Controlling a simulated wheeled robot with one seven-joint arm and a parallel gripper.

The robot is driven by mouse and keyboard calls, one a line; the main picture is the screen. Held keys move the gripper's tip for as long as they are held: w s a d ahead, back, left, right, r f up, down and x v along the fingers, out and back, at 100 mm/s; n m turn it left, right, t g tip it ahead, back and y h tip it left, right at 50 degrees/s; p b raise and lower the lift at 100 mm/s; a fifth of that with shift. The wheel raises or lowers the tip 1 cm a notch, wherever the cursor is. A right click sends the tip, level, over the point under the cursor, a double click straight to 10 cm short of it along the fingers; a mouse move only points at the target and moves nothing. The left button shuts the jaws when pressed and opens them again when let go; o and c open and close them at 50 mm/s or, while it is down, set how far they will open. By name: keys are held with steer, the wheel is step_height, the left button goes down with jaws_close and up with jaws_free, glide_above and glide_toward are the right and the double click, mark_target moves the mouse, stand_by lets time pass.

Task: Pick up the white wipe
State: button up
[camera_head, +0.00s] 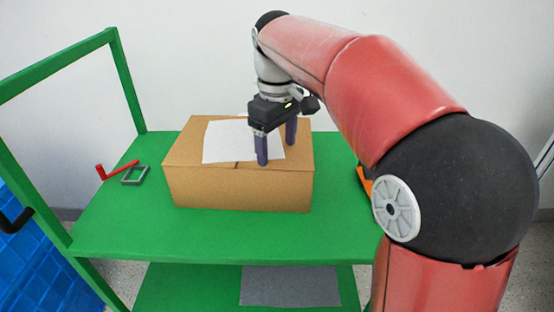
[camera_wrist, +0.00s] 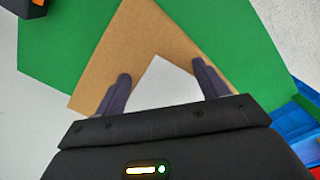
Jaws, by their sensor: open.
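The white wipe (camera_head: 228,143) lies flat on top of a brown cardboard box (camera_head: 238,188). My gripper (camera_head: 276,155) is open and points down over the right part of the wipe, with its two purple fingers apart. In the head view the fingers hide a little of the wipe and box top, and I cannot tell whether they touch the surface. In the wrist view a corner of the wipe (camera_wrist: 165,82) shows between the open fingers (camera_wrist: 160,85), and my gripper body hides the rest.
The box stands on a green cart (camera_head: 120,225) with a raised green frame at the left. A red hooked item (camera_head: 117,170) and a grey square frame (camera_head: 135,175) lie left of the box. An orange item (camera_head: 365,180) sits at the right. A blue crate (camera_head: 40,265) stands at lower left.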

steer(key=shift+f, duration=0.15)
steer(key=shift+c, duration=0.3)
jaws_close()
stand_by(0.8)
steer(key=shift+f, duration=0.1)
step_height(320, 180, up, 7)
steer(key=p, duration=0.6)
steer(key=shift+p, duration=0.4)
step_height(320, 180, up, 5)
steer(key=shift+r+b, duration=0.15)
steer(key=shift+b, duration=0.3)
